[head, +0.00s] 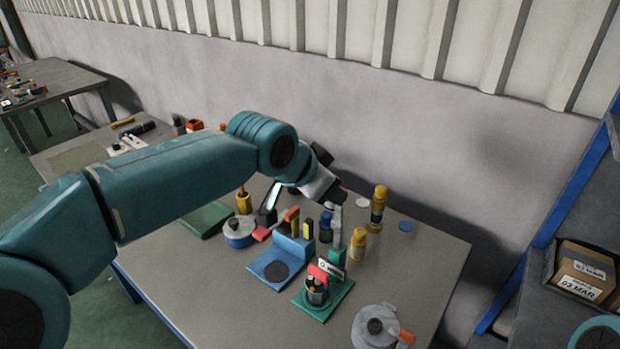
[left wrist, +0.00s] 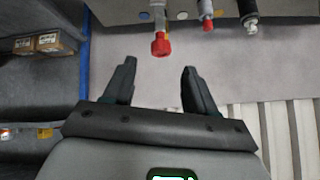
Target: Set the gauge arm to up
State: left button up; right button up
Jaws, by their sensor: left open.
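No part is plainly recognisable as the gauge arm. A green fixture (head: 322,300) on the table carries a dark round body with a red top and a white label (head: 331,267). A blue stand (head: 272,268) with a dark disc on its base is just left of it. My left gripper (head: 332,172) is above the table's back part, above and behind both, touching neither. In the left wrist view my left gripper (left wrist: 155,70) has its fingers apart with nothing between them. A red-tipped part (left wrist: 160,45) shows beyond the fingers there. My right gripper is not in view.
Yellow bottles (head: 358,244) stand behind the fixture. A wall runs behind the table. A shelf with boxes (head: 586,272) is at right. The table's right side is mostly free.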

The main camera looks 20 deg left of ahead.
pick_arm(q)
jog(key=v, duration=0.8)
jog(key=shift+b, duration=0.3)
jog(key=shift+w, duration=0.1)
